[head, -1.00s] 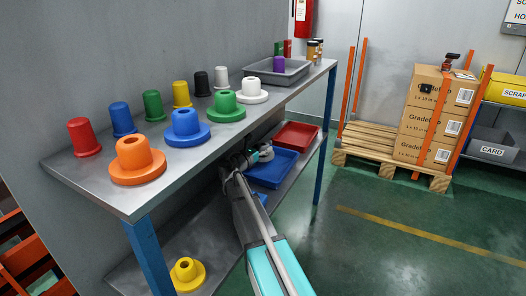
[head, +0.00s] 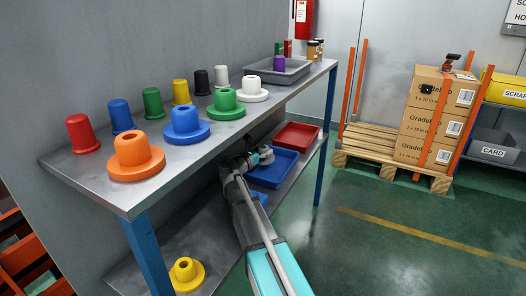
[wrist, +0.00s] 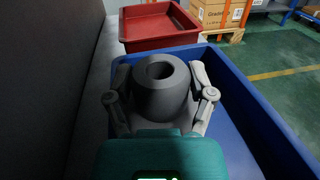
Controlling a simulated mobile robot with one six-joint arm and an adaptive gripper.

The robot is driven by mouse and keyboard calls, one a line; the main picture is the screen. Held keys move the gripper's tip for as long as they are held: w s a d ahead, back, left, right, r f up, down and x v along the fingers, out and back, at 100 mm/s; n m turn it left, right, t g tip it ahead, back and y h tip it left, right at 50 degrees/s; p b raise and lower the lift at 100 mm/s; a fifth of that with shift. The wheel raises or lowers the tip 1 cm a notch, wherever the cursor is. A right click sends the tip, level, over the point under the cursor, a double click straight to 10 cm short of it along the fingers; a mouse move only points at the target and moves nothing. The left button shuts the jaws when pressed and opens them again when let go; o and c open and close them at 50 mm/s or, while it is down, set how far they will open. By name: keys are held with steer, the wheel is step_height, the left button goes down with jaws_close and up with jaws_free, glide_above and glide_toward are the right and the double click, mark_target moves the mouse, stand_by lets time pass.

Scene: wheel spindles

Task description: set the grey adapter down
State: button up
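The grey adapter (wrist: 162,88) is a thick round piece with a hole in its top. It stands upright between the fingers of my gripper (wrist: 160,80) in the wrist view, one finger against each side. My gripper appears shut on it. Both are inside the outline of the blue tray (wrist: 235,105); whether the adapter's base touches the tray floor is hidden. In the head view the grey adapter (head: 266,155) shows small at the tray's left end, on the lower shelf, with my gripper (head: 261,156) beside it.
A red tray (head: 296,136) lies just beyond the blue one. A grey wall (wrist: 60,90) runs close along the left. The upper shelf (head: 105,178) overhangs and carries several coloured adapters and cups. A yellow adapter (head: 186,274) stands on the lower shelf nearer me.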

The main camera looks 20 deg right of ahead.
steer(key=o, duration=0.3)
steer(key=shift+r, duration=0.1)
steer(key=shift+r+p, duration=0.6)
steer(key=shift+p, duration=0.1)
steer(key=v, duration=1.2)
steer(key=shift+f, duration=0.15)
